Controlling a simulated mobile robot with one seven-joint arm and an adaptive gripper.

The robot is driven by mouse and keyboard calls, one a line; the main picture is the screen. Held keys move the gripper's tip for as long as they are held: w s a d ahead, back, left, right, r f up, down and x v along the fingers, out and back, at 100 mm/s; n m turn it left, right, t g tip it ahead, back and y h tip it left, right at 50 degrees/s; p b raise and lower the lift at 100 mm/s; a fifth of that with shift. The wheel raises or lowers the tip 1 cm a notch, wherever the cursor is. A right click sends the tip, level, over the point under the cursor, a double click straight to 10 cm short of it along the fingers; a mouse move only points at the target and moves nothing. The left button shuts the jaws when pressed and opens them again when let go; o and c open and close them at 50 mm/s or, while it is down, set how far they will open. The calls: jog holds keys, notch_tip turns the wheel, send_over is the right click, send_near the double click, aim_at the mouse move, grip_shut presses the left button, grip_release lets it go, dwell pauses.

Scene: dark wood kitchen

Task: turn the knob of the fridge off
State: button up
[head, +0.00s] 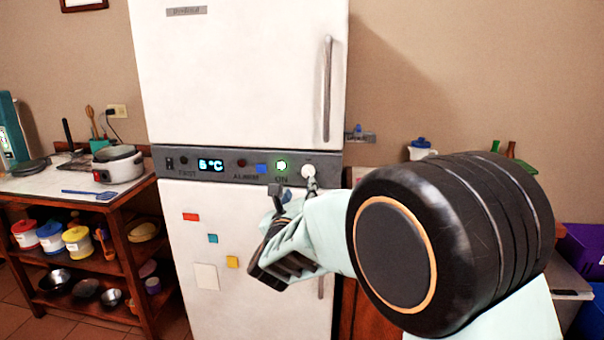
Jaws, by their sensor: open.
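The white fridge (250,75) stands in the middle of the head view, with a dark control panel (218,168) between its upper and lower doors. The panel shows a lit "5 °C" display and a glowing green light (281,165) above the word ON. A pale round knob (308,171) sits at the panel's right end. My gripper (293,193) is open and empty, just below the panel. One fingertip is below the green light and the other is close under the knob; I cannot tell whether it touches. My arm hides part of the lower door.
A wooden shelf unit (100,205) with a pot (118,165), jars and bowls stands at the left. The upper door's vertical handle (327,90) is above the knob. A white jug with a blue lid (421,148) and bottles stand behind my arm at the right.

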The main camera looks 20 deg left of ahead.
aim_at(306, 173)
jog(key=p+x, duration=0.1)
jog(key=x, duration=0.9)
jog(key=shift+w+p, duration=0.35)
jog(key=shift+p, duration=0.05)
jog(key=shift+c, duration=0.4)
jog(key=c, duration=1)
